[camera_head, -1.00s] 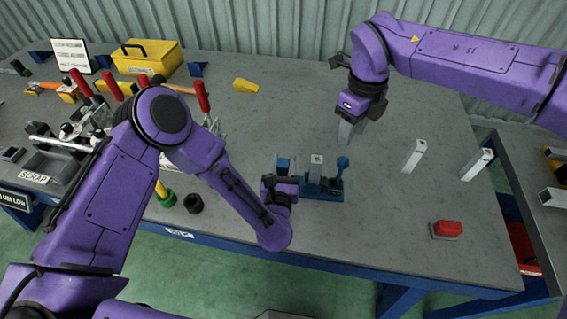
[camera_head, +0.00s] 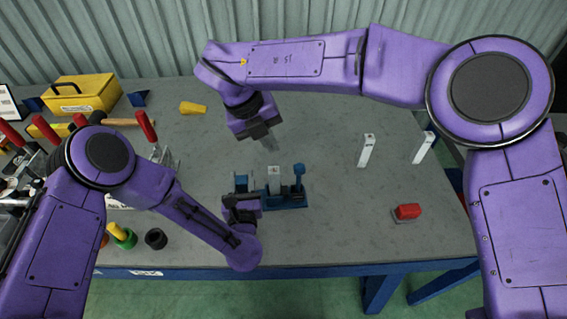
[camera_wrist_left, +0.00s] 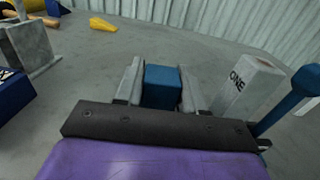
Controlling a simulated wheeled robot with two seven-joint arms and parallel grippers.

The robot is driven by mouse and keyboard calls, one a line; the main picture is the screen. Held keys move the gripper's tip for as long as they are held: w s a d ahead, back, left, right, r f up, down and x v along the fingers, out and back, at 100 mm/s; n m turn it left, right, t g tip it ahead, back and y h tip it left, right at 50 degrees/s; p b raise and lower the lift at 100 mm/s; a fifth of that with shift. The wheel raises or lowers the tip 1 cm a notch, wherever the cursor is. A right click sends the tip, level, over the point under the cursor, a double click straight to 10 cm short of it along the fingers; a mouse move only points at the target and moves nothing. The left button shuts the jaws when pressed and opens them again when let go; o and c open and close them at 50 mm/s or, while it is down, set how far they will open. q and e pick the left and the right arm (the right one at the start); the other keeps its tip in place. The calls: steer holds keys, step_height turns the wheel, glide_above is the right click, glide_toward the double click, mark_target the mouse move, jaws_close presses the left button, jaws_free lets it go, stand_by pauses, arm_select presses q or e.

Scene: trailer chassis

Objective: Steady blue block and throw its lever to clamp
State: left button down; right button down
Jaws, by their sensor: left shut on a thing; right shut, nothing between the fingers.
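The blue block (camera_head: 288,202) stands on the grey bench. A grey metal post (camera_head: 273,182) rises from its middle, and its blue lever (camera_head: 299,172) stands upright at its right end. My left gripper (camera_head: 241,183) is shut on the upright blue part at the block's left end. The left wrist view shows that blue part (camera_wrist_left: 162,88) between the two fingers, with the post marked "ONE" (camera_wrist_left: 247,85) and the lever (camera_wrist_left: 290,98) to the right. My right gripper (camera_head: 270,143) is shut and empty, above and behind the block, apart from the lever.
Two pale upright posts (camera_head: 367,150) (camera_head: 424,147) stand to the right. A red button (camera_head: 408,211) is at the front right. The bench between block and button is clear.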

glide_toward(299, 179)
step_height(299, 179, down, 3)
steer(key=shift+w+a+f, duration=0.15)
steer(key=shift+w+a, duration=0.05)
steer(key=shift+w, duration=0.1)
stand_by(0.4)
